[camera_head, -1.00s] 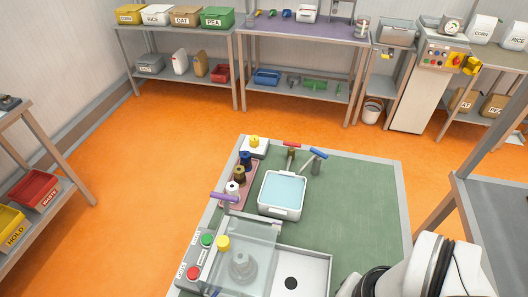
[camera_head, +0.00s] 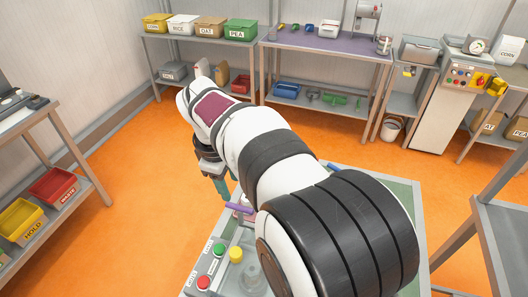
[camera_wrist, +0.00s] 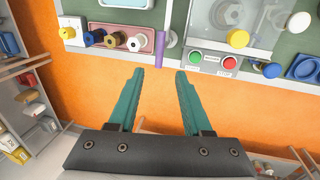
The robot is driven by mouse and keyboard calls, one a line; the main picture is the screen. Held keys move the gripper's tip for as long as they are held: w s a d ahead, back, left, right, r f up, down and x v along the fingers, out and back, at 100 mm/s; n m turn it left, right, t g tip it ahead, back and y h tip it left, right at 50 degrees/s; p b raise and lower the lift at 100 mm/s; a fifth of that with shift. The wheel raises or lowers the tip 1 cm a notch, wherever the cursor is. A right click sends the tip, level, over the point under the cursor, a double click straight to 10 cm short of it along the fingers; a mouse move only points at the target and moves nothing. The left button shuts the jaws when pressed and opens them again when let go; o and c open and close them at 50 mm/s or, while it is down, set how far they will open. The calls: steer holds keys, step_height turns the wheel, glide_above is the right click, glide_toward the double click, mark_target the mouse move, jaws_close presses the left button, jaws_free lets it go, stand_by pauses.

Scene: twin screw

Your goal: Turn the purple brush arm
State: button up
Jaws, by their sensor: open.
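The purple brush arm (camera_head: 239,208) is a short purple bar at the left edge of the green table, behind the clear-covered box. In the wrist view the purple brush arm (camera_wrist: 160,48) stands upright in the picture, just past the fingertips and in line with the gap between them. My gripper (camera_wrist: 160,72) is open, its two teal fingers apart with nothing between them. In the head view my gripper (camera_head: 224,194) points down beside the purple arm's left end. I cannot tell whether they touch. My own arm hides most of the table there.
A pink tray (camera_wrist: 118,41) with several spools lies left of the purple arm in the wrist view. On the other side are a green button (camera_wrist: 196,56), a red button (camera_wrist: 228,63) and a yellow knob (camera_wrist: 238,38). Orange floor lies below the fingers.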

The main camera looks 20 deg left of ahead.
mark_target(238, 207)
steer(key=f, duration=0.3)
steer(key=w+f, duration=0.1)
steer(key=f, duration=0.2)
steer(key=w+f, duration=0.1)
steer(key=f, duration=0.3)
steer(key=shift+f, duration=0.1)
jaws_close()
stand_by(0.9)
